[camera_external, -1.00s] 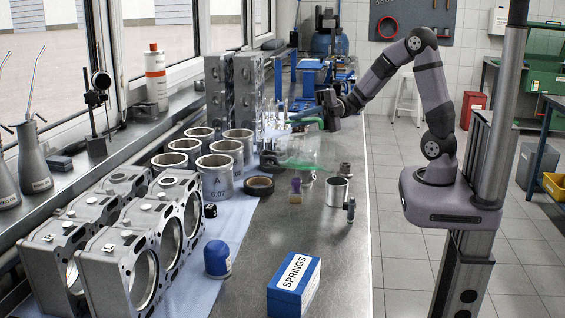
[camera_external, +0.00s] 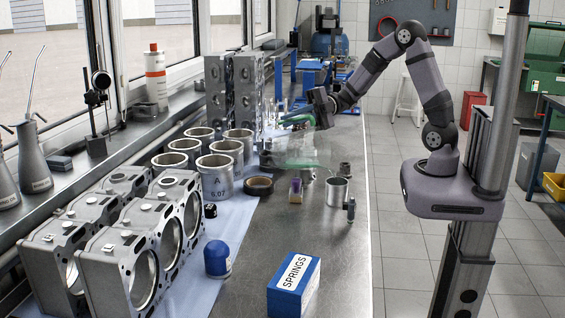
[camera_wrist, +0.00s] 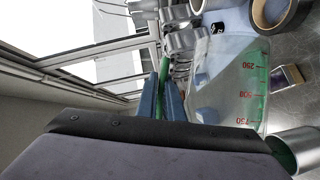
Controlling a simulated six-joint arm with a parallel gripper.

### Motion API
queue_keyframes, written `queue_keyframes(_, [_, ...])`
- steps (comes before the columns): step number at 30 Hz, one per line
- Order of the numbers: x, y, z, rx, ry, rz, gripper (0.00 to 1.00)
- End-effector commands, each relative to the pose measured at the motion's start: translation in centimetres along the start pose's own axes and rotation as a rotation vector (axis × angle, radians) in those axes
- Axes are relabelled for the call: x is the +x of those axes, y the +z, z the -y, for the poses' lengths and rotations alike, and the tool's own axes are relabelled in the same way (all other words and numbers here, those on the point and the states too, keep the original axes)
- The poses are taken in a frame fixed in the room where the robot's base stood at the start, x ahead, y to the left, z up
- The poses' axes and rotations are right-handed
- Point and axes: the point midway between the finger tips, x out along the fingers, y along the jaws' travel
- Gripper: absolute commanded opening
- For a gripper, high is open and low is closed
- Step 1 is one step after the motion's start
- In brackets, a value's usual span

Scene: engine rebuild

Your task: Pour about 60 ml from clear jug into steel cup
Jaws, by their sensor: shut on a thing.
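The clear jug (camera_external: 298,148) hangs tilted over the bench, with green liquid low in it. In the wrist view its clear wall (camera_wrist: 228,75) shows red marks, and the green liquid lies along one side. My gripper (camera_external: 300,121) is shut on the jug's green handle; its blue fingers (camera_wrist: 161,98) flank the handle in the wrist view. The steel cup (camera_external: 337,193) stands upright on the bench, to the right of and below the jug. Its rim and wall (camera_wrist: 299,140) show at the wrist view's lower right, with green at its opening. I cannot tell whether liquid is flowing.
A small purple-topped block (camera_external: 296,187) and a dark tape roll (camera_external: 259,185) are left of the cup. A small metal part (camera_external: 350,208) stands close right of it. Cylinder sleeves (camera_external: 215,176) are further left. A blue SPRINGS box (camera_external: 293,286) is in front.

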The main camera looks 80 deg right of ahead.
Motion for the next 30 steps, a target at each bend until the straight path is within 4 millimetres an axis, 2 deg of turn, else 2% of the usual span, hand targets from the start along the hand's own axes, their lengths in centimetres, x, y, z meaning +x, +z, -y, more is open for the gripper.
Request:
queue_keyframes(1, [0.3,0.4,-0.9,0.031,-0.012,0.001,0.0])
queue_keyframes(6, [0.4,0.8,-0.2,0.057,-0.022,0.004,0.0])
queue_keyframes(19, [0.9,1.9,-0.8,0.157,-0.062,0.01,0.0])
queue_keyframes(30, [1.4,3.1,-0.3,0.26,-0.103,0.017,0.0])
